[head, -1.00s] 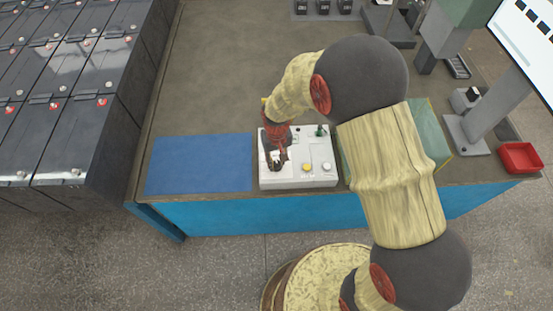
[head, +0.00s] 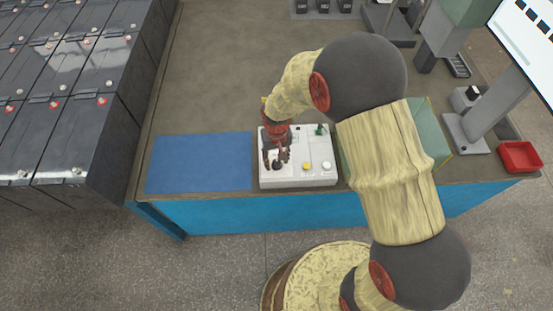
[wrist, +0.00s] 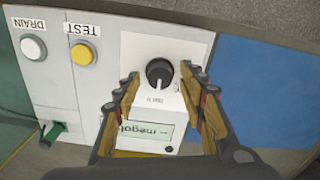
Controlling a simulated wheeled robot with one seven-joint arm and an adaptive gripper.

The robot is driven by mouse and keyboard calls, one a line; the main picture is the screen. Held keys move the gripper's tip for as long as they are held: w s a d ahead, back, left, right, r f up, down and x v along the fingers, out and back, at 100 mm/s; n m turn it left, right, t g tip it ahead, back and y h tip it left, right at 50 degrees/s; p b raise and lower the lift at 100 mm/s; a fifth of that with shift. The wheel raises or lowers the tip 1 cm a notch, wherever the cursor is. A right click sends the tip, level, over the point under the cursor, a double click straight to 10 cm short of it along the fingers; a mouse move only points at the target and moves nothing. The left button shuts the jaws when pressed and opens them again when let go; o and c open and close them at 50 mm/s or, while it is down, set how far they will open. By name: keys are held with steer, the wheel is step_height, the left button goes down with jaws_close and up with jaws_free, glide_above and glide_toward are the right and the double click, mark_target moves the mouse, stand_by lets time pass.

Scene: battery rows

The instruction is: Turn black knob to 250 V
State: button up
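The black knob (wrist: 158,73) sits on a white panel of the tester box (head: 300,181), and it also shows in the head view (head: 277,166). A small light mark on the knob points toward the bottom of the wrist view; the voltage markings are too small to read. My gripper (wrist: 159,76) is open, with one fingertip on each side of the knob and a visible gap to it. In the head view my gripper (head: 276,160) reaches down over the left part of the box. A pale green display (wrist: 145,137), partly hidden by a finger, shows upside-down lettering.
The box also carries a yellow TEST button (wrist: 83,54), a white DRAIN button (wrist: 33,47) and a green plug (wrist: 52,131). A blue mat (head: 200,163) lies left of the box. A red tray (head: 520,157) is at the right.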

mark_target(277, 162)
steer(key=shift+r, duration=0.1)
step_height(277, 162, up, 12)
stand_by(0.7)
stand_by(0.4)
steer(key=s+d+r+m+t, duration=0.1)
steer(key=s+d+r+t, duration=0.1)
steer(key=s+d+r, duration=0.5)
steer(key=s+d+r+t, duration=0.3)
steer(key=s+d+r, duration=0.4)
steer(key=s+r, duration=0.6)
step_height(277, 162, up, 3)
steer(key=shift+d+r+m+t, duration=0.2)
steer(key=shift+m+t, duration=0.1)
steer(key=shift+m, duration=0.1)
steer(key=shift+c, duration=1.2)
